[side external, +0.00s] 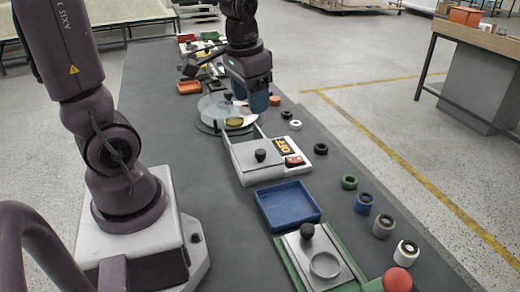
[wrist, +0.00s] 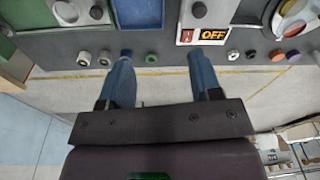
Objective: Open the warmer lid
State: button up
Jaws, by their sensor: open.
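The warmer (side external: 245,175) is a pale box on the dark bench, with an orange "OFF" display (side external: 283,146) and a red switch (side external: 294,161). Its flat grey lid (side external: 243,155) with a black knob (side external: 260,155) lies on top and looks closed. In the wrist view the display (wrist: 212,36) and the lid's knob (wrist: 199,10) show at the top edge. My gripper (side external: 256,102) has blue fingers, is open and empty, and hangs beyond the warmer, near a round clear-covered dish. In the wrist view its fingers (wrist: 162,82) are spread wide.
The round dish (side external: 212,110) stands behind the warmer. A blue tray (side external: 288,206) and a green-framed box (side external: 318,262) with a knobbed grey plate stand in front. Several small rings and cups, including a green ring (side external: 349,182), line the right edge. An orange tray (side external: 189,87) lies farther back.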

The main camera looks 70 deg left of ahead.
aim_at(260, 152)
jog(key=w+a+f+m+g, duration=0.1)
jog(key=w+a+f+m, duration=0.45)
jog(key=a+f, duration=0.35)
jog(key=shift+h, duration=0.3)
jog(key=f, duration=0.8)
jog(key=a+f, duration=0.1)
jog(key=f, duration=0.3)
jog(key=shift+w, duration=0.1)
jog(key=shift+r, duration=0.1)
grip_shut()
jog(key=a, duration=1)
jog(key=shift+a, duration=0.3)
